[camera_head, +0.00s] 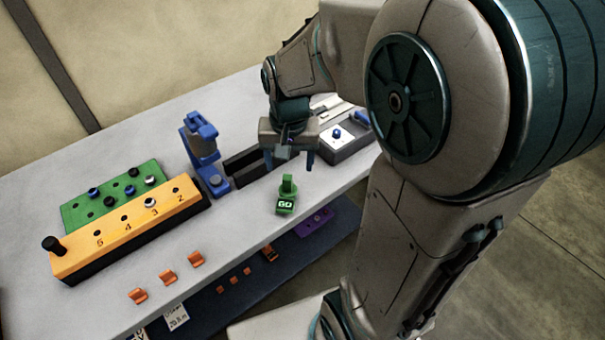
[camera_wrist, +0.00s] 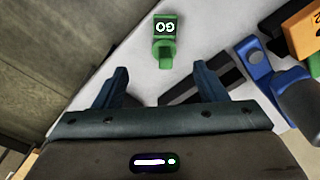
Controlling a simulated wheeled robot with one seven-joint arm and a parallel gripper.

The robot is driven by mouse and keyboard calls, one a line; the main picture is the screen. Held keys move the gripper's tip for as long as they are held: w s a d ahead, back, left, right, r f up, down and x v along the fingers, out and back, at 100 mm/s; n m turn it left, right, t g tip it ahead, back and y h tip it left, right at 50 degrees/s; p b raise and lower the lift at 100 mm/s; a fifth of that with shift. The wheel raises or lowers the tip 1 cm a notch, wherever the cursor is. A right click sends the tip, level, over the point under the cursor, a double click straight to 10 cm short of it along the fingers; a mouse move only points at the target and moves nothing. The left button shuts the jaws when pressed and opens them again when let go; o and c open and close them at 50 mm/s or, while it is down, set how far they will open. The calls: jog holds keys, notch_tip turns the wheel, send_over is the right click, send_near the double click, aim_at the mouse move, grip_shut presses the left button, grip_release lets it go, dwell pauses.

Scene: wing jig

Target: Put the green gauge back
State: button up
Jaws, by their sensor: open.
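The green gauge (camera_head: 286,198) stands on the white table near its front edge. It has a dark display reading "GO" and an upright green grip. In the wrist view the green gauge (camera_wrist: 164,40) lies ahead of the fingers, a little above the picture's middle gap, and nothing touches it. My gripper (camera_head: 290,164) is open and empty, above the table and just behind the gauge in the head view. In the wrist view my gripper (camera_wrist: 160,85) shows both blue-grey fingers spread apart.
An orange numbered block (camera_head: 128,232) and a green holed rack (camera_head: 112,196) stand at left. A blue clamp-like stand (camera_head: 203,152) and dark rails (camera_head: 246,166) lie behind. A grey box with a blue knob (camera_head: 343,140) is at right. Orange clips (camera_head: 167,277) line the front edge.

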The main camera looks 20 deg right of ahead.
jog(key=s+r+n+t, duration=0.2)
jog(key=s+r+n, duration=0.2)
jog(key=s, duration=0.7)
jog(key=shift+r, duration=0.4)
jog(key=shift+d, duration=0.1)
